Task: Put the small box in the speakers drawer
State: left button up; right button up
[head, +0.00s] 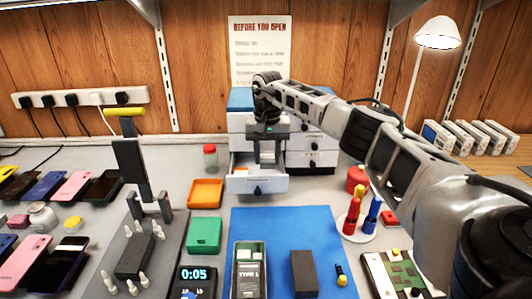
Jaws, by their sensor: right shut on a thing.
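The small drawer cabinet (311,158) stands at the back centre against the wall. Its lower left drawer (243,185) is pulled open toward me; I cannot read its label. My right gripper (268,160) points down over this open drawer, with its fingertips at or just inside the opening. It is shut on a small grey thing that seems to be the small box, mostly hidden between the fingers. I cannot tell whether the box touches the drawer floor. My left gripper is not in view.
A blue mat (284,226) lies in front, with a phone (249,270) and a dark block (303,272) on it. An orange tray (206,193) and a red-lidded jar (210,158) stand left of the drawer. Screwdrivers (353,212) stand upright at the right. A yellow-handled press (131,165) stands left.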

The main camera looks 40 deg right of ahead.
aim_at(267, 168)
notch_tip(267, 168, down, 3)
jog(key=shift+f+b, duration=0.1)
jog(key=shift+b, duration=0.95)
jog(key=shift+f, duration=0.7)
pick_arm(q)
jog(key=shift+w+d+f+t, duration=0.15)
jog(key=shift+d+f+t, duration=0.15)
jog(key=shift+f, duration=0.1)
pick_arm(e)
jog(key=shift+f, duration=0.1)
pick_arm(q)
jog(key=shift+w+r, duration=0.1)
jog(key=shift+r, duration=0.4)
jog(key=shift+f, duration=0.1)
pick_arm(e)
jog(key=shift+f, duration=0.35)
dwell(0.4)
